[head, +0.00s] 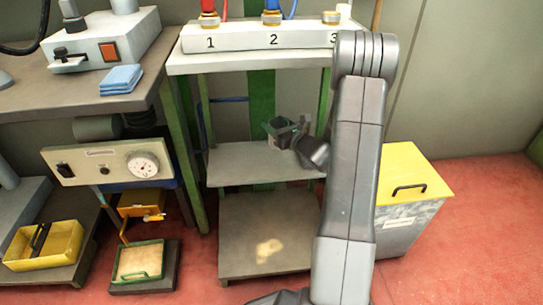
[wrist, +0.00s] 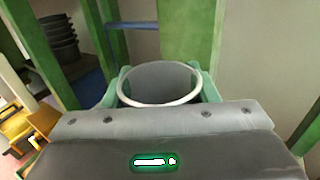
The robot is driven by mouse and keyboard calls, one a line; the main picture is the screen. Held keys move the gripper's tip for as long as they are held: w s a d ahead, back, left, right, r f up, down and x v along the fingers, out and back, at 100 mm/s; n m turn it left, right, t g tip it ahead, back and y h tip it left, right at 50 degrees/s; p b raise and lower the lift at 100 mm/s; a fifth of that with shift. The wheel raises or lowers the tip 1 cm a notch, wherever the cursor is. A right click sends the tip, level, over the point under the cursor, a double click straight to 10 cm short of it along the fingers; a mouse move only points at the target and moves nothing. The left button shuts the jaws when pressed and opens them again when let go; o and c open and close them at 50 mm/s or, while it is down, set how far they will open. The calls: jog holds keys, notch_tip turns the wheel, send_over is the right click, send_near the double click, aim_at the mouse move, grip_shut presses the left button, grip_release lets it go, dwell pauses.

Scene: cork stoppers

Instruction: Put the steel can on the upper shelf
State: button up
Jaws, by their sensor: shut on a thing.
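The steel can (wrist: 160,101) shows in the wrist view as an open round grey mouth with a pale rim. It sits between the two green fingers of my gripper (wrist: 159,84), which is shut on it. In the head view my gripper (head: 279,131) is within the rack, over the right half of the upper shelf (head: 238,165). The can is mostly hidden there by the gripper. I cannot tell how far the can's base is from the shelf.
The lower shelf (head: 242,240) has a pale patch. A rack top with numbered stations (head: 235,40) is above. Green posts (head: 182,150) flank the shelves. A yellow-lidded bin (head: 408,175) stands right. A workbench (head: 60,100) is left. The upper shelf's left half is clear.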

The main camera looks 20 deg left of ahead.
notch_tip(320, 180, down, 9)
jog(key=b, duration=0.3)
jog(key=shift+r, duration=0.15)
jog(key=o, duration=1.1)
jog(key=shift+c, duration=0.2)
jog(key=p+v, duration=0.3)
jog(key=v, duration=0.9)
jog(key=shift+s, duration=0.1)
